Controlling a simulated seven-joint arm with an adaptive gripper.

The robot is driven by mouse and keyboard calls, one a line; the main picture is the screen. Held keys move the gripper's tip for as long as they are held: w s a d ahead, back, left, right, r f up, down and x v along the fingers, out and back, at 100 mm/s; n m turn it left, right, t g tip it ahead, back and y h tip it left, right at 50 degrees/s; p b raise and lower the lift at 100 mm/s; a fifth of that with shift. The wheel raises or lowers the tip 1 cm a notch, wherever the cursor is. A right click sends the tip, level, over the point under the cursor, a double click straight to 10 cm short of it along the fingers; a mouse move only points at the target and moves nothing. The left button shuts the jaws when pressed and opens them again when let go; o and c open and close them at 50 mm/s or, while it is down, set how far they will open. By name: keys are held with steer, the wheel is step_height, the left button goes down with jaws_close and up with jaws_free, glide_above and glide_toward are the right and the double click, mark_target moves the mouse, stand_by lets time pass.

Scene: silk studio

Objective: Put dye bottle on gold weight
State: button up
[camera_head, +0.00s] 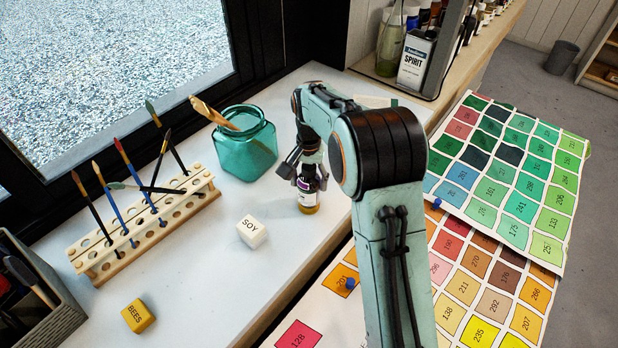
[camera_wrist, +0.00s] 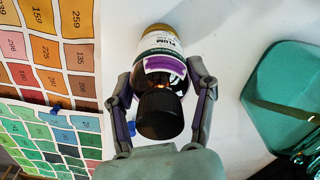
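The dye bottle (camera_head: 308,198) is small and dark, with a black cap and a purple-and-white label; it stands upright at the right part of the white counter. In the wrist view the bottle (camera_wrist: 163,70) shows its label reading "PLUM". My gripper (camera_head: 308,178) has a finger on each side of the bottle, seemingly touching it; its fingers also show in the wrist view (camera_wrist: 162,80). I cannot tell whether the bottle's base touches the counter.
A teal glass jar (camera_head: 245,154) with a brush stands left of the bottle. A white SOY block (camera_head: 252,232), a yellow BEES block (camera_head: 138,316) and a wooden brush rack (camera_head: 150,238) are further left. Colour charts (camera_head: 511,160) lie at right. The counter between is clear.

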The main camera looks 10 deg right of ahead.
steer(key=shift+o, duration=1.3)
step_height(320, 180, up, 12)
steer(key=shift+r, duration=0.25)
steer(key=s+d+r+n, duration=0.1)
steer(key=s, duration=0.6)
steer(key=s+d+r+n, duration=0.1)
steer(key=s+d+r, duration=0.1)
steer(key=s, duration=0.5)
steer(key=s+f+n, duration=0.1)
steer(key=s+f, duration=0.2)
steer(key=s, duration=0.6)
steer(key=s+f+n, duration=0.1)
steer(key=s+f, duration=0.2)
steer(key=s, duration=0.5)
steer(key=shift+s+d+f+n+y, duration=0.25)
steer(key=shift+s+n+y, duration=0.1)
steer(key=shift+n+y, duration=0.05)
